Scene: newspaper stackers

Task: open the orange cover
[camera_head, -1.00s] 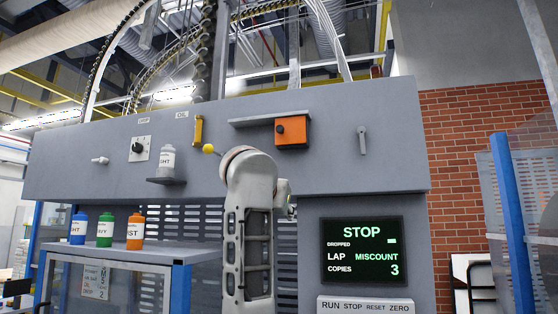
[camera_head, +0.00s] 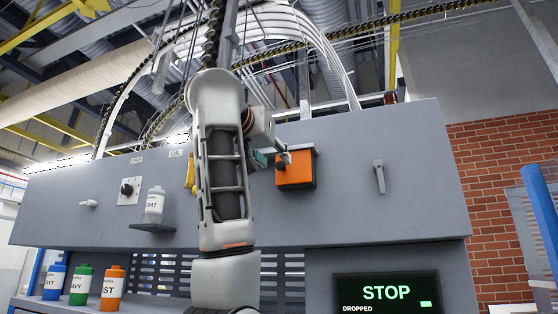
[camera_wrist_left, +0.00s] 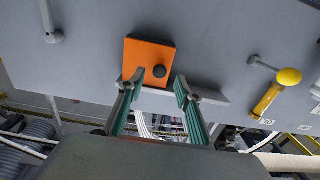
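The orange cover (camera_head: 297,172) is a small box-like plate on the grey machine panel, with a dark round knob near its upper left in the head view. My left gripper (camera_head: 276,159) is at the left edge of the cover, close to the knob, its teal fingers partly hidden by my arm. In the left wrist view the orange cover (camera_wrist_left: 147,58) lies just ahead of the open gripper (camera_wrist_left: 158,82). The black knob (camera_wrist_left: 160,71) shows between the two spread fingertips, with visible space on both sides. I cannot tell how deep it sits between them. My right gripper is not in view.
A yellow handle (camera_head: 190,172) is left of my forearm; its yellow ball (camera_wrist_left: 289,77) shows in the wrist view. A grey lever (camera_head: 379,177) is right of the cover. A white bottle (camera_head: 154,203) stands on a small ledge. A grey ledge (camera_wrist_left: 212,97) lies by the fingers.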

